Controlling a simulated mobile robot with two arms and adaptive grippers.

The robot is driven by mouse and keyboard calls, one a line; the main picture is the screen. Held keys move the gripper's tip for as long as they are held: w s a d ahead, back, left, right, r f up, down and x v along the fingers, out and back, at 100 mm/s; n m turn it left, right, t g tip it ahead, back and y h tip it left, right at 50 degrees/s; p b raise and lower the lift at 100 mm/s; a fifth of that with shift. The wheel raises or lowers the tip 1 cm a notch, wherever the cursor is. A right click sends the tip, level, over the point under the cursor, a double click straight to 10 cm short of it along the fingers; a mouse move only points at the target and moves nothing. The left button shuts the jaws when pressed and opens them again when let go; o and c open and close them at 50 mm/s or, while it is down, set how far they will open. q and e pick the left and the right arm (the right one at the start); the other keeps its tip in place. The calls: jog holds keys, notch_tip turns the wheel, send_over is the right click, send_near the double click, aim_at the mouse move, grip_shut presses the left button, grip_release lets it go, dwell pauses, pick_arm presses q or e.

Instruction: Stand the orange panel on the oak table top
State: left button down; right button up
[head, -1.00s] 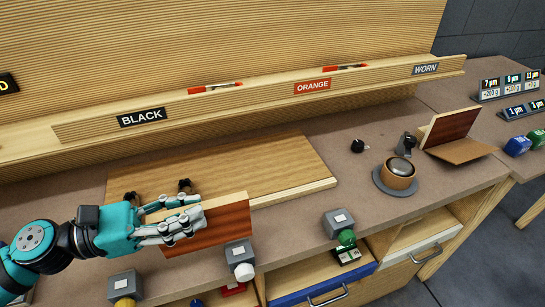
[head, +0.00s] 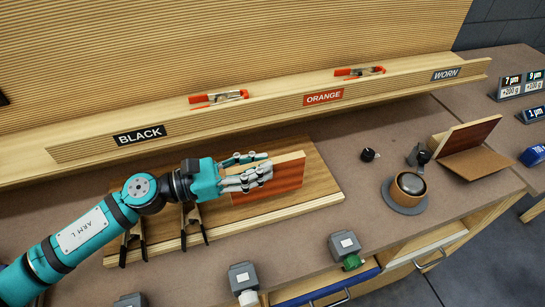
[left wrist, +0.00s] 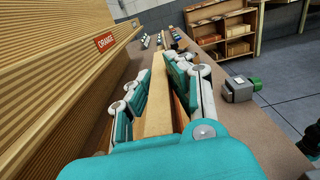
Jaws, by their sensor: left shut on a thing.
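The panel (head: 283,183) has a red-brown face and a pale wooden edge. My left gripper (head: 258,172) is shut on it, with fingers on both sides near its top. The panel is upright over the oak table top (head: 318,172), a flat pale-edged board on the bench. I cannot tell whether its lower edge touches the board. In the left wrist view the panel's pale top edge (left wrist: 158,112) runs between the fingers (left wrist: 165,95). My right gripper is not in view.
Two black clamps (head: 192,222) stand at the board's left part. A ledge behind carries red clamps (head: 218,97) and an ORANGE label (head: 323,97). A round pot (head: 409,186) and an angled wooden piece (head: 477,162) stand right. Grey boxes (head: 344,245) line the front.

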pick_arm(q)
jog(key=d+f, duration=0.1)
jog(key=w+d+f, duration=0.2)
jog(key=f, duration=0.1)
jog(key=shift+w+f+p, duration=0.1)
jog(key=shift+w+p, duration=0.1)
jog(key=shift+p, duration=0.2)
jog(key=c, duration=1.2)
grip_release()
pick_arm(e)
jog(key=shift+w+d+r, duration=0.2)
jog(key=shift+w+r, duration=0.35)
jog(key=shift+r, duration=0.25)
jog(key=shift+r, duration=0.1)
pick_arm(q)
jog(key=b+v, duration=0.4)
jog(key=v, duration=0.8)
jog(key=shift+b, duration=0.3)
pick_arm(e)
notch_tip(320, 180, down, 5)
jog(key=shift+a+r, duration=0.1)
pick_arm(q)
jog(key=shift+r, duration=0.25)
